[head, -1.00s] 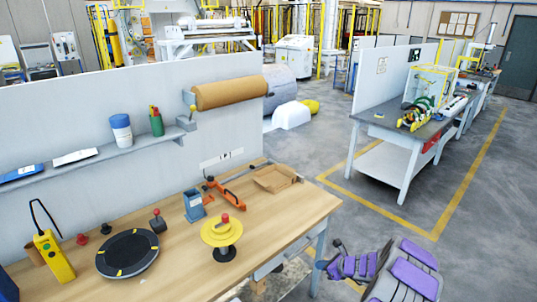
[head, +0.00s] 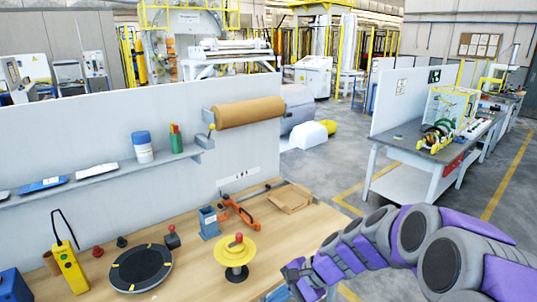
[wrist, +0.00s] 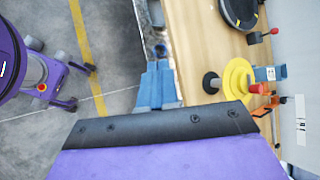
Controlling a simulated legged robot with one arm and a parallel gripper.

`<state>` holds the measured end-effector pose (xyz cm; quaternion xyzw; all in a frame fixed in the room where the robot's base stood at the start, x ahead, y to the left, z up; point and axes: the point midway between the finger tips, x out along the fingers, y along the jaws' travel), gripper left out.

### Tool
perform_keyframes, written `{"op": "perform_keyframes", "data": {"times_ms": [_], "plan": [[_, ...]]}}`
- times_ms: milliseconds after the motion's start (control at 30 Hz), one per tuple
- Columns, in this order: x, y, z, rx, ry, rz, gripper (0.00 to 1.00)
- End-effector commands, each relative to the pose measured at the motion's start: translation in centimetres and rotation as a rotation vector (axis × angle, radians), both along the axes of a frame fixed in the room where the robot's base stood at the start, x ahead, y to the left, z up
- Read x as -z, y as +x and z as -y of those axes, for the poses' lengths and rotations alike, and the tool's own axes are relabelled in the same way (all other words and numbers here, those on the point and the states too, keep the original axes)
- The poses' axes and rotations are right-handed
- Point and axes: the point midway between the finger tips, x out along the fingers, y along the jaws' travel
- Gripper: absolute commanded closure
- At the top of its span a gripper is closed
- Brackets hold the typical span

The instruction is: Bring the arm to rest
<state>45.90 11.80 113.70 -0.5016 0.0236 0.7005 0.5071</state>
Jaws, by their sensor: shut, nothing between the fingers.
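My arm shows in purple and grey at the lower right of the head view, reaching in from the right edge. Its far end, with my gripper (head: 292,272), is by the front edge of the workbench (head: 205,270), right of the yellow spool. In the wrist view the blue fingers of my gripper (wrist: 160,58) are together with nothing between them. They point past the bench's edge, with the floor on one side. The yellow spool (head: 236,250) with a red knob stands on the bench, apart from the fingers; it also shows in the wrist view (wrist: 236,80).
The bench also holds a black round turntable (head: 140,267), a blue holder (head: 209,222), an orange tool (head: 236,209), a cardboard tray (head: 291,198) and a yellow pendant (head: 70,268). A brown roll (head: 250,111) hangs on the partition. Open floor lies beyond the bench's right end.

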Motion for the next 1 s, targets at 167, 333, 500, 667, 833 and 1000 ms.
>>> {"op": "perform_keyframes", "data": {"times_ms": [167,333,500,667,833,1000], "plan": [[-1.9,-6.5,0.0,-0.213,-0.124,0.075,1.0],[-2.7,-12.4,1.6,-0.396,-0.25,0.125,1.0],[-3.2,-18.0,4.2,-0.561,-0.381,0.158,1.0],[-3.3,-22.9,7.3,-0.696,-0.504,0.166,1.0],[-3.3,-26.7,10.2,-0.793,-0.602,0.162,1.0],[-3.3,-28.4,11.6,-0.837,-0.648,0.153,1.0]]}}
